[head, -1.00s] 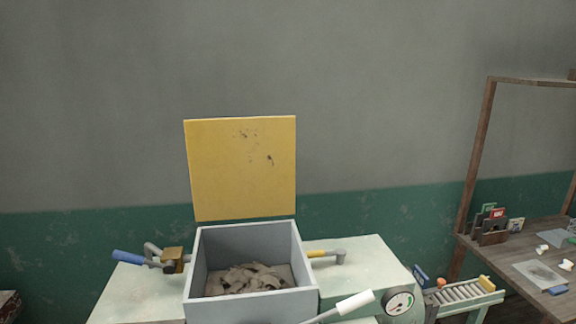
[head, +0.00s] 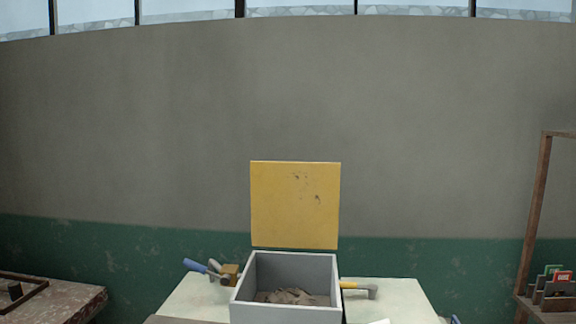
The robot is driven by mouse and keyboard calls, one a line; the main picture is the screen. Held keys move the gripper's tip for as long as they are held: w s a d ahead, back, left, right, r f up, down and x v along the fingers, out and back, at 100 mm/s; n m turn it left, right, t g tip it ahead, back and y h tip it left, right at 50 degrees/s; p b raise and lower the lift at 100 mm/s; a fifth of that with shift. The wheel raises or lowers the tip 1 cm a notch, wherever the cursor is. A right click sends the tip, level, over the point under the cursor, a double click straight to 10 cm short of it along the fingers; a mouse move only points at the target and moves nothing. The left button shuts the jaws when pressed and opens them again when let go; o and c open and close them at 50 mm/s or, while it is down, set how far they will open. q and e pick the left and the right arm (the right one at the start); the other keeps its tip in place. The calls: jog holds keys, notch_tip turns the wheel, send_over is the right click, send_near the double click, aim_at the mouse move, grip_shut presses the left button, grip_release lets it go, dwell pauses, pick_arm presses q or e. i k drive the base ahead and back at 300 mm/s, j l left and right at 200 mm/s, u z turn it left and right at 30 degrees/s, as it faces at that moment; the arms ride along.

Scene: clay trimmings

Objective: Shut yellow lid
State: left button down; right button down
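The yellow lid (head: 295,205) stands upright, open, at the back edge of a grey box (head: 286,313). It has a few dark smudges on its face. Brown clay trimmings (head: 290,297) lie inside the box. The box sits on a pale machine top (head: 405,300). Neither of my grippers shows in the head view.
A blue-handled lever with a brass block (head: 229,272) is left of the box, and a yellow-and-grey pipe fitting (head: 360,287) is right of it. A worn table (head: 75,296) stands at the left. A wooden frame (head: 537,200) with a small rack stands at the right.

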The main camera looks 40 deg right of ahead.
aim_at(294, 204)
jog(key=k+l+u, duration=0.1)
jog(key=l+u, duration=0.35)
jog(key=k+l+u, duration=0.1)
jog(key=l+u, duration=0.4)
jog(key=k+l+u, duration=0.2)
jog(key=u, duration=0.25)
